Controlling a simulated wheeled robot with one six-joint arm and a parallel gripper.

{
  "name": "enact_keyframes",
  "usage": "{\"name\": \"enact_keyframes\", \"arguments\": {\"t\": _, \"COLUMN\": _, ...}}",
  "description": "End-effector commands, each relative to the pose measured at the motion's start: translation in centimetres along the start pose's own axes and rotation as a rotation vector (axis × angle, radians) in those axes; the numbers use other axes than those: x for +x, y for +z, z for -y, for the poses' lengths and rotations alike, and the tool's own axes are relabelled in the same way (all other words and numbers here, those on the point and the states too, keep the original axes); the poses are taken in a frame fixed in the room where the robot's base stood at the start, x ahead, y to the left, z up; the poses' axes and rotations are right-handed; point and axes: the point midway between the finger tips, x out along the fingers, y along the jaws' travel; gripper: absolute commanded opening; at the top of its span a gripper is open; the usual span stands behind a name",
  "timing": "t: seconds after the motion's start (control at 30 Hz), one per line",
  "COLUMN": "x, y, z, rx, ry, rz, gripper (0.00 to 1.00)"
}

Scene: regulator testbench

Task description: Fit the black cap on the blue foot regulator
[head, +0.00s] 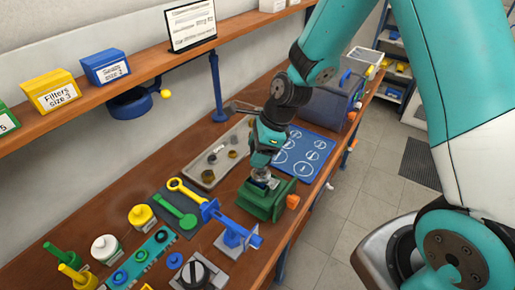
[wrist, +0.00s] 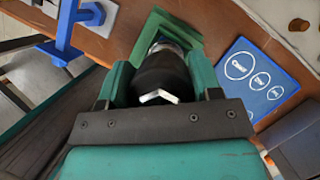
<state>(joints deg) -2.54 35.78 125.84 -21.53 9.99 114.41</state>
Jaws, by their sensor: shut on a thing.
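My gripper (head: 261,160) points down over the green holder (head: 266,205) near the bench's front edge. In the wrist view its two fingers (wrist: 162,72) are shut on the dark round black cap (wrist: 163,77), one finger on each side. A silvery metal part (wrist: 167,44), apparently the regulator, shows just beyond the cap inside the green holder. In the head view a bit of metal (head: 260,175) shows under my gripper. The regulator's foot colour is not clear. I cannot tell whether the cap touches or sits on the regulator.
A grey tray (head: 195,171) with several small round parts lies behind the holder. A blue mat (head: 312,140) with white circles lies to the right.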

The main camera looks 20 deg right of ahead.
Motion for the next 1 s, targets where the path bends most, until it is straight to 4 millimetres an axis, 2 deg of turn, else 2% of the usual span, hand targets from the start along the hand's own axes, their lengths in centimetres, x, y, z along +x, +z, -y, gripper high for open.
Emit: {"name": "enact_keyframes", "arguments": {"t": 1.0, "x": 0.91, "y": -0.35, "z": 0.04, "rx": -0.002, "ry": -0.001, "rz": 0.001, "gripper": 0.34}}
